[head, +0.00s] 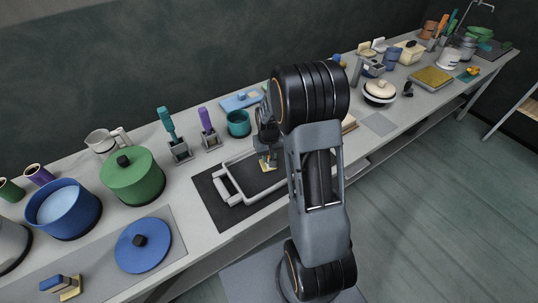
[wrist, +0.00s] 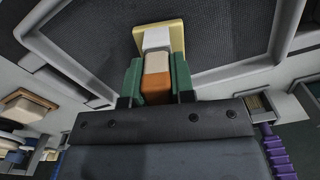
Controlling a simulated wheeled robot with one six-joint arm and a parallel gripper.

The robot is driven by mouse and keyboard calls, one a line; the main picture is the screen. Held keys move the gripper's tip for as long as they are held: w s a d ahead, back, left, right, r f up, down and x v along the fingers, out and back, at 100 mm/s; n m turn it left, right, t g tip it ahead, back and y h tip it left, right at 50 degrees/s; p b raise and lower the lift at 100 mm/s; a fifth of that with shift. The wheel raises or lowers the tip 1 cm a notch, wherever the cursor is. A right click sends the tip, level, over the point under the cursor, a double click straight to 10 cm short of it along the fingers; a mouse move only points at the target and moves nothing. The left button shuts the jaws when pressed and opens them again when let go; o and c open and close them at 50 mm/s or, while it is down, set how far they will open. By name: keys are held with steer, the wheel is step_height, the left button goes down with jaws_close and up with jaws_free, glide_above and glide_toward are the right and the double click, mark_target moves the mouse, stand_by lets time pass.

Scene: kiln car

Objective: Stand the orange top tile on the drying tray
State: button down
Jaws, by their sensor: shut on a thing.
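The orange top tile (wrist: 157,80) is a small block with an orange end, a pale middle and a yellow plate at its far end. My gripper (wrist: 157,82) is shut on it, with a green jaw pad on each side. In the head view my gripper (head: 268,150) points down over the drying tray, and the tile's yellow plate (head: 267,165) shows below it. The drying tray (head: 227,190) has a pale rim and handles and a dark inside; its rim also shows in the wrist view (wrist: 60,60). I cannot tell whether the plate touches the tray.
The tray lies on a dark mat (head: 205,190). Behind it stand teal (head: 168,125) and purple (head: 207,125) handled tools in holders and a teal cup (head: 238,123). A green pot (head: 132,178) and blue lid (head: 143,246) are to the left. A blue-topped block (head: 60,284) lies front left.

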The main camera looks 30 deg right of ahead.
steer(key=shift+f+b, duration=0.3)
steer(key=shift+f, duration=0.15)
stand_by(0.3)
steer(key=c, duration=0.9)
jaws_free()
steer(key=shift+r, duration=0.2)
steer(key=shift+r+p, duration=2.85)
steer(key=shift+r, duration=1)
step_height(320, 180, up, 14)
steer(key=shift+f+b, duration=0.1)
steer(key=shift+b, duration=0.7)
